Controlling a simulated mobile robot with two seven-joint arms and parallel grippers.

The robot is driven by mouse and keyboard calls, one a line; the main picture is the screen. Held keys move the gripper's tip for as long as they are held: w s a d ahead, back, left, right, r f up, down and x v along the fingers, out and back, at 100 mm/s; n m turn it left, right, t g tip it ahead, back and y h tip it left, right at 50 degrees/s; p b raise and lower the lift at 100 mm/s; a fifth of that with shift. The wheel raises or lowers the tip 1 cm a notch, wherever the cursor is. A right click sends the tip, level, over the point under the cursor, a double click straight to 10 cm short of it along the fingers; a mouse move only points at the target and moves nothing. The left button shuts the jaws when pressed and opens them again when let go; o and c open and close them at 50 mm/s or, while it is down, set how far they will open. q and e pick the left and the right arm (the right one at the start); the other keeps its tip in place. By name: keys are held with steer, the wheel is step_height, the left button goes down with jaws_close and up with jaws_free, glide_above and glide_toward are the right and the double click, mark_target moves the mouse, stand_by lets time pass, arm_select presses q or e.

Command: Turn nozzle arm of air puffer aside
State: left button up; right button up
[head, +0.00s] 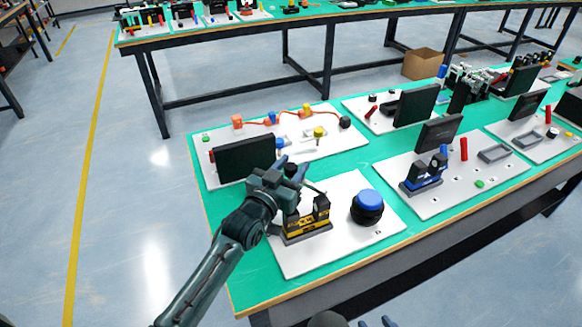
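A white board (347,246) lies near the front left corner of the green table. On it stand a yellow and black device (307,222) and a blue dome on a round black base (367,201). I cannot tell for sure which of these is the air puffer. A thin dark bar (315,187) shows just right of my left gripper (284,165), above the yellow and black device; it may be the nozzle arm. My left gripper is over the board's back left part, and its fingers are too small to read. Tips of my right gripper (375,322) show apart at the bottom edge.
A black panel (243,159) stands behind my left gripper on another white board with red tubing (290,116). To the right, a board carries a blue device (422,178) and a red cylinder (464,149). The board's front right part is clear.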

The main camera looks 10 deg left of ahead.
arm_select(q)
steer(key=shift+o, duration=1)
steer(key=shift+f, duration=0.1)
steer(key=shift+s+a, duration=0.1)
steer(key=shift+s, duration=0.05)
steer(key=v, duration=1.3)
steer(key=shift+b, duration=0.35)
